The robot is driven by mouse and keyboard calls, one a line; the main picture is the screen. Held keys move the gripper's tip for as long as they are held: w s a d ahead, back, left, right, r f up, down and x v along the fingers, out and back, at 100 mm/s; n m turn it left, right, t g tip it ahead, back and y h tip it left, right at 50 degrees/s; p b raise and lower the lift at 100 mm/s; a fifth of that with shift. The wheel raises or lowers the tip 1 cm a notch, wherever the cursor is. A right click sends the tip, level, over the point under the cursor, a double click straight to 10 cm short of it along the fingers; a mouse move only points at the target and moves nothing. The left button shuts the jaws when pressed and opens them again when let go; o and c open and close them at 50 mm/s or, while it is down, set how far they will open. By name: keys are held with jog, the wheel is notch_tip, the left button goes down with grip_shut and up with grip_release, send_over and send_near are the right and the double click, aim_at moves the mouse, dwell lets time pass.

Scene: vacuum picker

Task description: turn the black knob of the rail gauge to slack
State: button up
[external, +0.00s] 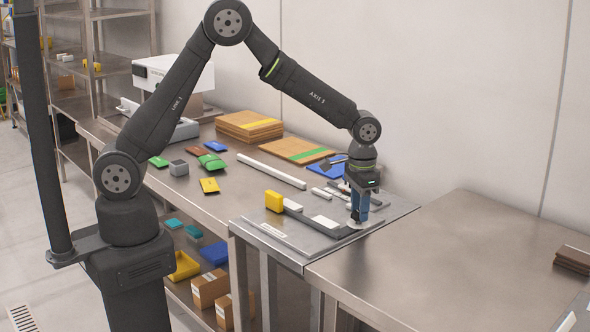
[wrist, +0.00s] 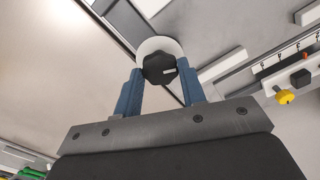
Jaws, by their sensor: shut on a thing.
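A black faceted knob (wrist: 157,66) sits on a round white disc (wrist: 148,44) in the wrist view. A short white line on its face points to the right. My gripper (wrist: 160,76) has its two blue fingers on either side of the knob and is shut on it. In the external view my gripper (external: 357,218) points straight down at the white disc (external: 355,225), at the near right end of a dark bar (external: 318,223); the knob is hidden there. No lettering for slack is readable.
A strip with a scale (wrist: 296,54), an orange mark, a small black block (wrist: 300,78) and a yellow knob (wrist: 285,97) lies to the right in the wrist view. A yellow block (external: 274,201) stands at the bar's far end. The steel table (external: 450,260) at right is mostly clear.

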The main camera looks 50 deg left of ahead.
jog(key=n, duration=0.4)
jog(key=shift+n, duration=2.9)
jog(key=o, duration=1)
notch_tip(320, 180, up, 18)
jog(key=shift+f, duration=0.25)
